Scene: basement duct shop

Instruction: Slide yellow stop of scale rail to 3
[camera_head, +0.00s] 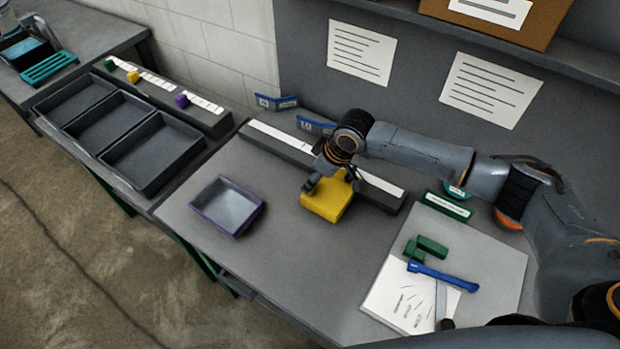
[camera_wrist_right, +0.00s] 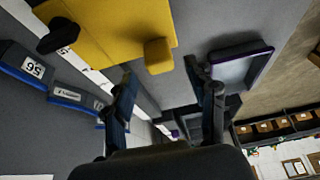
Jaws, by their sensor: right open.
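The yellow stop (camera_head: 326,203) is a block on the near side of the long dark scale rail (camera_head: 275,146), around the rail's middle. The rail has a white scale strip, and its marks are too small to read. My right gripper (camera_head: 332,181) is just above the stop and hides part of it and of the rail. In the right wrist view the stop (camera_wrist_right: 110,32) fills the upper left, with a small yellow nub (camera_wrist_right: 158,57) between the open fingertips (camera_wrist_right: 160,72). Contact cannot be told. My left gripper is not in view.
Blue number plates (camera_head: 277,102) stand behind the rail, and a green-framed label (camera_head: 447,206) stands at its right end. A purple-rimmed tray (camera_head: 227,207) lies left of the stop. Green and blue tools (camera_head: 440,277) lie on papers at right. The front middle of the bench is clear.

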